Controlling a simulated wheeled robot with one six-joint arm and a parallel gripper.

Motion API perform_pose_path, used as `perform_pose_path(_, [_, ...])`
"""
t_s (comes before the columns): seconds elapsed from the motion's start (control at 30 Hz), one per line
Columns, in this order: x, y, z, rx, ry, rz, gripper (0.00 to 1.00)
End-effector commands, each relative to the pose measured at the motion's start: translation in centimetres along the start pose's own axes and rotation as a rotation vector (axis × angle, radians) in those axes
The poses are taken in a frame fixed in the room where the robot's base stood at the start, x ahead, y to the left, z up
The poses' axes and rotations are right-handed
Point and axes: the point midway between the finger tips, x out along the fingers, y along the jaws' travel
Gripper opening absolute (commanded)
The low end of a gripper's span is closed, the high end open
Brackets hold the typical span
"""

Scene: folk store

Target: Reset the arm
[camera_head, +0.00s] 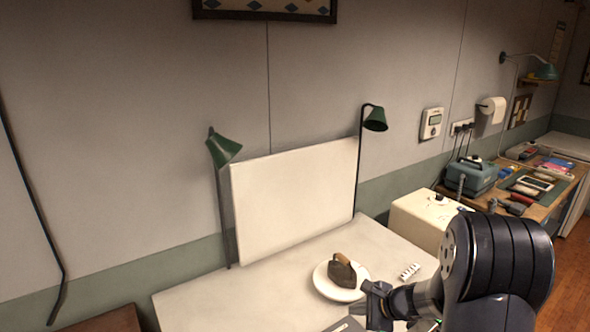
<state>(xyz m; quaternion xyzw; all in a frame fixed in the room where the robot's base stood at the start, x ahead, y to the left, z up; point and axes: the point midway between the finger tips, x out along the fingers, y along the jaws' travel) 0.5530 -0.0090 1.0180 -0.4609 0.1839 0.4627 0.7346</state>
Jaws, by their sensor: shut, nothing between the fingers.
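My arm rises at the lower right of the head view, dark and ribbed. My gripper (371,304) is at its left end, low over the front of the white table (215,297). It is shut with nothing held. It appears just in front of a white plate (322,282) in the picture; the gap between them cannot be told. A dark brown, wedge-like object with a handle (343,272) rests on the plate. The lower part of my arm is cut off by the frame's bottom edge.
A white panel (290,200) stands at the table's back between two green lamps (222,150) (375,120). A small white strip (410,271) lies right of the plate. A cream box (425,215) stands behind my arm. A cluttered workbench (545,211) is at right. The table's left part is clear.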

Motion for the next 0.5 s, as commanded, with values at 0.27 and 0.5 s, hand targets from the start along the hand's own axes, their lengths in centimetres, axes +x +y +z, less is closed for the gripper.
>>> perform_pose_path(0.27, [-0.21, -0.15, 0.16, -0.001, 0.0, 0.0, 0.0])
perform_pose_path(0.5, [0.25, 0.2, -0.18, 0.001, 0.0, 0.001, 0.0])
